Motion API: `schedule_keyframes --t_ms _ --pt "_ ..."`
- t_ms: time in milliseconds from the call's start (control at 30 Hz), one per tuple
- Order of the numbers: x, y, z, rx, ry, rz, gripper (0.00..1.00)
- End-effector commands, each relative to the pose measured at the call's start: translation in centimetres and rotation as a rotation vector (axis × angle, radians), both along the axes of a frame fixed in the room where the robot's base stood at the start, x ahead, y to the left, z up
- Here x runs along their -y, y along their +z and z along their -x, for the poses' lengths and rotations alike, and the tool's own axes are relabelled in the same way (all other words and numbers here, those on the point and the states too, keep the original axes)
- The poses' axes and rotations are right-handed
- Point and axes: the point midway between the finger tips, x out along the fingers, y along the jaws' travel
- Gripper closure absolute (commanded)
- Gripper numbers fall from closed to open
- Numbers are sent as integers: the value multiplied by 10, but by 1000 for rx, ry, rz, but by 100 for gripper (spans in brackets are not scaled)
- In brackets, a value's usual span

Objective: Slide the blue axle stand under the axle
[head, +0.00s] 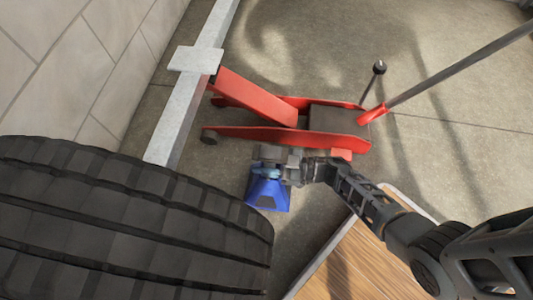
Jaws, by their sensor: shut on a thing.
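The blue axle stand (268,194) is on the concrete floor, right of the big tire and in front of the red floor jack. My gripper (268,166) is shut on the upper part of the stand; its jaws hide the stand's top. The axle (175,122) is a pale grey square beam running from behind the tire up to the top of the picture. The stand is to the right of the axle, apart from it and not under it. I cannot tell whether the stand's base touches the floor.
The red floor jack (262,133) stands close behind my gripper, its lifting arm reaching to the axle's plate (195,60). The black tire (120,225) fills the lower left. A wooden-topped board (350,265) is at the lower right. A block wall (75,60) is at left.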

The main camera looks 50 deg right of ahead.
Motion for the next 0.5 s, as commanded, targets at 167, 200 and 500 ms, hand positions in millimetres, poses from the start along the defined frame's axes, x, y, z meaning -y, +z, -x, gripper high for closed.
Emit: schedule_keyframes --t_ms 167,200,500 --pt "-8 -5 -13 7 1 -3 100" --pt "-10 -6 -16 6 0 -3 100" --pt "-25 -17 -36 6 0 -3 100"
